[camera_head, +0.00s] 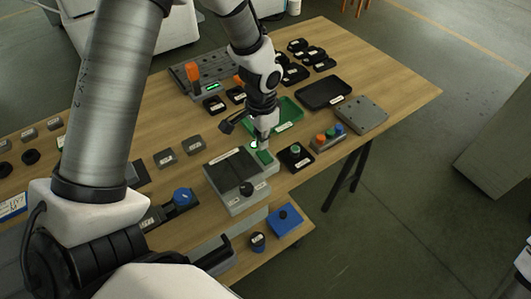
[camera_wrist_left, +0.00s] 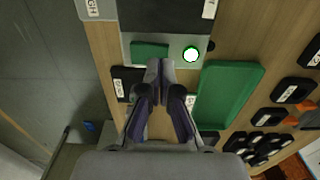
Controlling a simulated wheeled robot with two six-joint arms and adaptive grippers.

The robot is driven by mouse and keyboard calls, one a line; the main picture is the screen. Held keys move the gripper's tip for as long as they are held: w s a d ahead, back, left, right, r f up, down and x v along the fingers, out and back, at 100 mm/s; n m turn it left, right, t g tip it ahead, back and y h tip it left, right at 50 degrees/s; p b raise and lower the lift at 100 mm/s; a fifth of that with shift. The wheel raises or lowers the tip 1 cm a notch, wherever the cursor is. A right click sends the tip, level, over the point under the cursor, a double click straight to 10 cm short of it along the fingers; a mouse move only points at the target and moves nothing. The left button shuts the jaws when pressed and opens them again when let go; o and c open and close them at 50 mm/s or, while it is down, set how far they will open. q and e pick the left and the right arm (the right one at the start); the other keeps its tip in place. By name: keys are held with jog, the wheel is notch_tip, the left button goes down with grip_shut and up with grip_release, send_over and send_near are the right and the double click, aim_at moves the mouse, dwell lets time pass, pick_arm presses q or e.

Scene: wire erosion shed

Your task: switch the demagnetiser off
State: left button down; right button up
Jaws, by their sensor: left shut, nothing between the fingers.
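The demagnetiser (camera_head: 251,194) is a grey box with dark top plates, a black knob (camera_head: 246,188) and a green rectangular switch piece (camera_head: 265,157). Its round lamp (camera_wrist_left: 191,54) glows white with a green rim in the left wrist view, beside the green switch piece (camera_wrist_left: 150,50). My left gripper (camera_head: 263,141) comes down over the far end of the box, close to the switch piece and lamp. In the wrist view its shut, empty fingers (camera_wrist_left: 160,68) point at the near edge of the switch piece; whether they touch it I cannot tell. My right gripper is out of view.
A green tray (camera_head: 290,112) lies just behind the gripper. A black box with a green button (camera_head: 296,156) and a grey box with coloured buttons (camera_head: 328,138) stand right. A blue box (camera_head: 285,220) is nearer. Several dark labelled blocks (camera_head: 297,73) lie at the back.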

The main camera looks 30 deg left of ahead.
aim_at(262, 152)
pick_arm(q)
jog(key=shift+f+b, duration=0.7)
jog(key=shift+f, duration=0.5)
dwell(0.6)
notch_tip(262, 152, up, 7)
jog(key=p, duration=0.7)
jog(key=shift+r, duration=0.15)
